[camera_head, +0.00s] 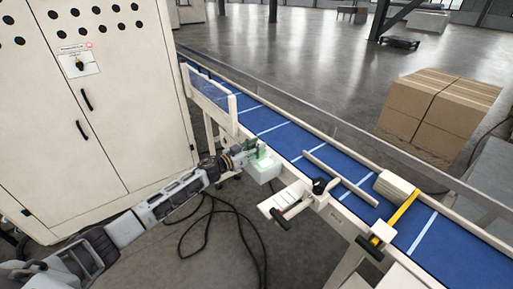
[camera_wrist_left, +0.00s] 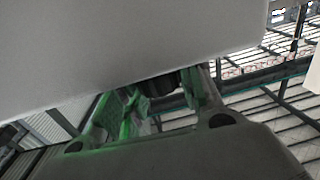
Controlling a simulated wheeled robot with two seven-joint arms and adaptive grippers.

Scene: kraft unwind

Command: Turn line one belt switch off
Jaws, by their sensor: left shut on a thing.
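The belt switch is a small pale box (camera_head: 265,170) on the near side of the blue conveyor, lit green at its top. My left arm reaches in from the left, and my left gripper (camera_head: 258,150) is at the top of this box. In the left wrist view the box's pale face (camera_wrist_left: 130,50) fills the upper part. A dark knob (camera_wrist_left: 158,85) shows between the green-tinted fingers of my left gripper (camera_wrist_left: 160,105), which is shut on it. The knob's setting cannot be read. My right gripper is not in view.
The blue conveyor belt (camera_head: 335,170) runs diagonally to the lower right, with rails along it. A tall cream cabinet (camera_head: 150,110) with a rotary switch (camera_head: 80,64) stands at left. Black cables (camera_head: 207,222) lie on the floor. Brown cartons (camera_head: 435,112) stand behind the belt.

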